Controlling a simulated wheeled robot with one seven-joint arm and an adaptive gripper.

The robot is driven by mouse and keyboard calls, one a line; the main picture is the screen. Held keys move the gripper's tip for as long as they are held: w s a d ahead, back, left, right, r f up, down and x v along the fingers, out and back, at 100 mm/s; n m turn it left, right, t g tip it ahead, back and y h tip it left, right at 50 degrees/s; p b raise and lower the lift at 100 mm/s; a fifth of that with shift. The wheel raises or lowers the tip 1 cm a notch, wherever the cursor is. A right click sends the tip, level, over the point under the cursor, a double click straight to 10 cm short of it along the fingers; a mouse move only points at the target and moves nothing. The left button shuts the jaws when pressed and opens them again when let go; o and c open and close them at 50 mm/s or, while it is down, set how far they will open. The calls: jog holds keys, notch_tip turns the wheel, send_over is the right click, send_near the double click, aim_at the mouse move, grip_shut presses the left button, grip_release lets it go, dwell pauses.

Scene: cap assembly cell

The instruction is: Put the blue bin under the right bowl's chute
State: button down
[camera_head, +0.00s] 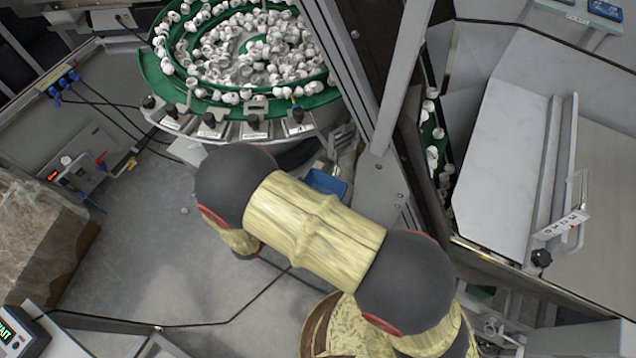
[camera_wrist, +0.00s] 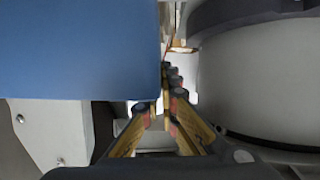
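The blue bin (camera_head: 326,183) shows as a small patch below the left bowl feeder's front edge, partly hidden behind my arm. In the wrist view a large flat blue face of the bin (camera_wrist: 80,50) fills the upper left, close to the camera. My gripper (camera_wrist: 164,106) is hidden in the head view.
The left bowl (camera_head: 245,50) holds many white caps. A grey post (camera_head: 400,85) and machine frame stand right of the bin. A wrapped box (camera_head: 35,240) lies at left. A large grey cylinder (camera_wrist: 255,75) stands close right of my fingers. Black cables cross the floor.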

aim_at(313, 176)
jog(key=b+x, duration=0.1)
jog(key=x, duration=0.2)
jog(key=b+x, duration=0.1)
jog(key=x, duration=0.3)
jog(key=shift+s+a+f, duration=0.1)
jog(key=shift+a+f, duration=0.1)
jog(key=shift+f, duration=0.2)
jog(key=w+f, duration=0.1)
jog(key=w+d+f+b, duration=0.1)
jog(key=w+f, duration=0.1)
jog(key=f, duration=0.1)
jog(key=shift+d+f+b, duration=0.1)
jog(key=shift+d+b, duration=0.25)
jog(key=shift+b, duration=0.05)
jog(key=shift+w+d+f, duration=0.1)
jog(key=shift+w+f, duration=0.1)
jog(key=shift+f, duration=0.05)
jog(key=shift+w+f+b, duration=0.2)
jog(key=shift+f+b, duration=0.5)
jog(key=shift+f, duration=0.95)
jog(key=shift+d, duration=0.1)
jog(key=shift+f, duration=0.2)
jog(key=c, duration=2)
grip_release()
jog(key=shift+c, duration=0.2)
jog(key=shift+r, duration=0.1)
